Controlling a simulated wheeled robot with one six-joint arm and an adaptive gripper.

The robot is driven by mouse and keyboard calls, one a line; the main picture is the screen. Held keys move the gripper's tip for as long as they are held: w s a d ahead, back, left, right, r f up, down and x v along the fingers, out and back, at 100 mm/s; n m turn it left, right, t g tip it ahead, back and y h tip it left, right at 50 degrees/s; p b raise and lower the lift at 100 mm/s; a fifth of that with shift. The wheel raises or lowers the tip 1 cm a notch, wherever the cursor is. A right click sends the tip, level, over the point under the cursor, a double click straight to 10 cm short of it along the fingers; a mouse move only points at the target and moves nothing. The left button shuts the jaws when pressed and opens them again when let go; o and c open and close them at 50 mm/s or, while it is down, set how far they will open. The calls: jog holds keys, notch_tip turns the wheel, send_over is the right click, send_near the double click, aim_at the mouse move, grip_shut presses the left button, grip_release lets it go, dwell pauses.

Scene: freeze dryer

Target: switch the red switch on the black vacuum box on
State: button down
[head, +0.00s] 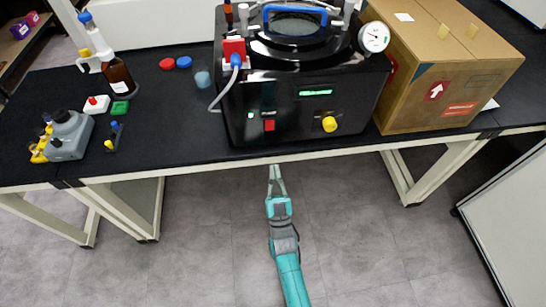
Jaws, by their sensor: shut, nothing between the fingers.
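The black vacuum box (285,100) stands on the black bench top near its front edge. On its front face, the red switch (269,125) is at lower left, with a lit green display (316,92) to its upper right and a yellow knob (329,124) to its right. Whether the switch is on or off is too small to tell. My gripper (274,169) is shut and empty. It points toward the bench, below the red switch in the picture and apart from the box, with its tips by the bench's front edge.
A cardboard box (430,95) stands right of the vacuum box. A red valve (234,48) with a hose and a pressure gauge (374,37) sit on top of the vacuum box. A brown bottle (118,76) and a grey container (70,135) stand at left. The floor before the bench is clear.

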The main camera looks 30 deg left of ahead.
jog(key=shift+s+d+f, duration=0.3)
jog(key=shift+s+f, duration=0.15)
jog(key=shift+f, duration=0.25)
jog(key=shift+s+d+f, duration=0.3)
jog(key=shift+s+f, duration=0.15)
jog(key=shift+f, duration=0.25)
jog(key=s+d+f+m+g+h, duration=0.1)
jog(key=s+d+f+h, duration=0.15)
jog(key=s+d, duration=0.4)
jog(key=s+d+f+m+h, duration=0.1)
jog(key=s+d+h, duration=0.25)
jog(key=d, duration=0.65)
jog(key=s+d+f+m+g+h, duration=0.1)
jog(key=s+d+h, duration=0.1)
jog(key=s+d, duration=0.55)
jog(key=s+d+r+m+g+h, duration=0.2)
jog(key=s+d+r+h, duration=0.1)
jog(key=s+d+r, duration=0.3)
jog(key=s+d+r+m+g+h, duration=0.1)
jog(key=s+d+r+g+h, duration=0.1)
jog(key=s+d+r, duration=0.4)
jog(key=s+r+h, duration=0.1)
jog(key=s, duration=0.4)
jog(key=shift+m, duration=0.4)
